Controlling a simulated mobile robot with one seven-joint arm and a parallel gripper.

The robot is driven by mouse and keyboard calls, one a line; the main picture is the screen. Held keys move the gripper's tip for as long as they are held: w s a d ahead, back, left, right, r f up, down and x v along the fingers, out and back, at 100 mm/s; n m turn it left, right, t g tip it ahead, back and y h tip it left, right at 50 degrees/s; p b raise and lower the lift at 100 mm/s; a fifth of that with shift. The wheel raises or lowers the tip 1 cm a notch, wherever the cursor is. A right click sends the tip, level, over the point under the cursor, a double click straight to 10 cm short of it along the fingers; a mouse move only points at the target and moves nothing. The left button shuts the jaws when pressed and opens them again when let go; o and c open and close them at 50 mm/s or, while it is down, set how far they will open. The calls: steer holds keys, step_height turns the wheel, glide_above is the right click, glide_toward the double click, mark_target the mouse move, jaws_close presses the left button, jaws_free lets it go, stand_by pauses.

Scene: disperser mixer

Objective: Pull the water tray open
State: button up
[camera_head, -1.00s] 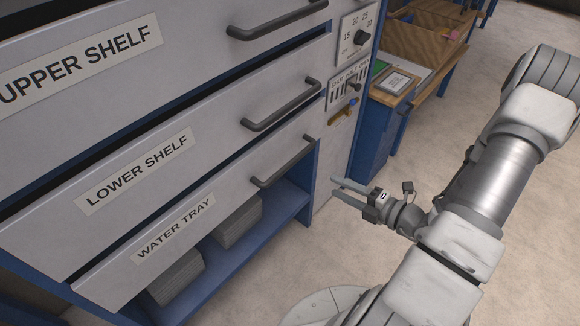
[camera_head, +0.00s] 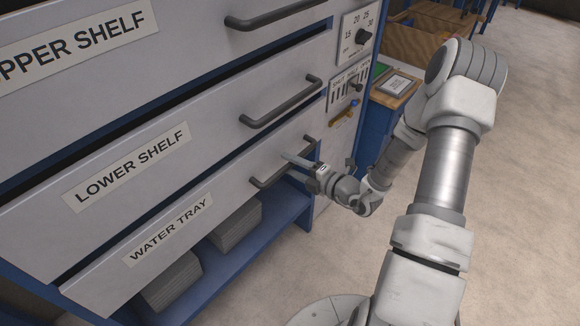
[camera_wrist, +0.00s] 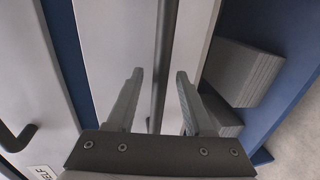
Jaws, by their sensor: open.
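The water tray (camera_head: 110,275) is the lowest grey drawer front, marked with a "WATER TRAY" label (camera_head: 169,230). Its dark bar handle (camera_head: 268,182) is at the right end of the front. My gripper (camera_head: 288,166) is at this handle in the head view, partly covering it. In the wrist view my gripper (camera_wrist: 157,75) is open, and the handle (camera_wrist: 163,60) runs lengthwise through the space between the two fingers. The fingers do not appear closed on it. How deep the handle sits between them is hard to tell.
Above are the lower shelf drawer (camera_head: 60,190) with its handle (camera_head: 280,103) and the upper shelf drawer (camera_head: 130,70). Stacked grey slabs (camera_head: 235,226) sit on a blue shelf (camera_head: 270,215) below. A control panel (camera_head: 347,88) is to the right. The floor at right is clear.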

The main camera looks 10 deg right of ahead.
steer(key=shift+w+a, duration=0.2)
steer(key=shift+a, duration=0.05)
jaws_close()
stand_by(1.4)
